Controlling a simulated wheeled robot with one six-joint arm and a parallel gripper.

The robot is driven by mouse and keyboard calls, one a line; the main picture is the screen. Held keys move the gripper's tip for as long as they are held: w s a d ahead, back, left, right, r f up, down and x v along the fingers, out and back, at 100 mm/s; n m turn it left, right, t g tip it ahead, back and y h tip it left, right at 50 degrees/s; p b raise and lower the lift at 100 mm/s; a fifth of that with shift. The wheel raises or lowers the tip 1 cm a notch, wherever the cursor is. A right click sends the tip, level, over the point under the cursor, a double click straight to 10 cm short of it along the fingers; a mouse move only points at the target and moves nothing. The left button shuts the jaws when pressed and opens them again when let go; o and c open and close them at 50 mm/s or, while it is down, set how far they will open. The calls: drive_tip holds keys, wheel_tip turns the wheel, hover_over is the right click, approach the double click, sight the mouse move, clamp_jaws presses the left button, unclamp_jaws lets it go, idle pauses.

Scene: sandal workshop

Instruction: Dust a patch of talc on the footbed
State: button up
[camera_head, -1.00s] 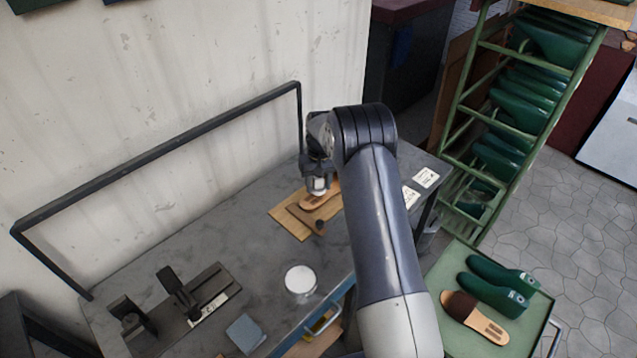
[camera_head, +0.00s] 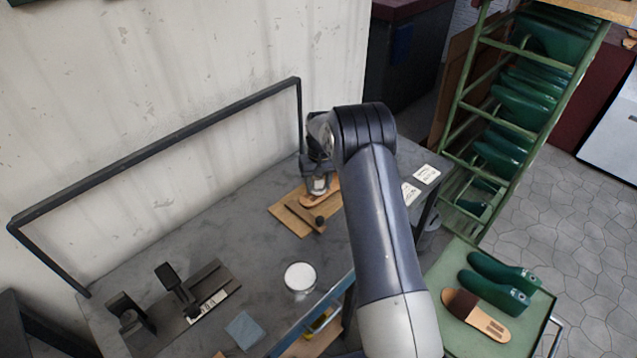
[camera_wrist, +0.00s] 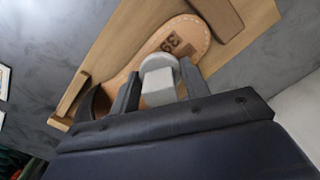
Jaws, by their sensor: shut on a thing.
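A tan footbed (camera_head: 308,199) lies on a wooden board (camera_head: 285,217) on the grey workbench. In the wrist view the footbed (camera_wrist: 195,30) shows a stitched edge and dark stamped marks, partly hidden behind my gripper. My gripper (camera_wrist: 160,88) is shut on a pale grey, round-topped shaker (camera_wrist: 159,80), which is between the two fingers and over the footbed. In the head view the gripper (camera_head: 318,180) is over the footbed, partly hidden by my arm. I cannot tell whether the shaker touches the footbed. No talc patch can be made out.
A round white-topped container (camera_head: 300,276) stands near the bench's front edge. A blue-grey block (camera_head: 245,330) and a dark clamp-like tool (camera_head: 178,290) are at the left. A green trolley (camera_head: 440,262) at the right holds green lasts and a sandal (camera_head: 476,314).

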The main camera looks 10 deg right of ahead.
drive_tip(key=shift+f, duration=0.3)
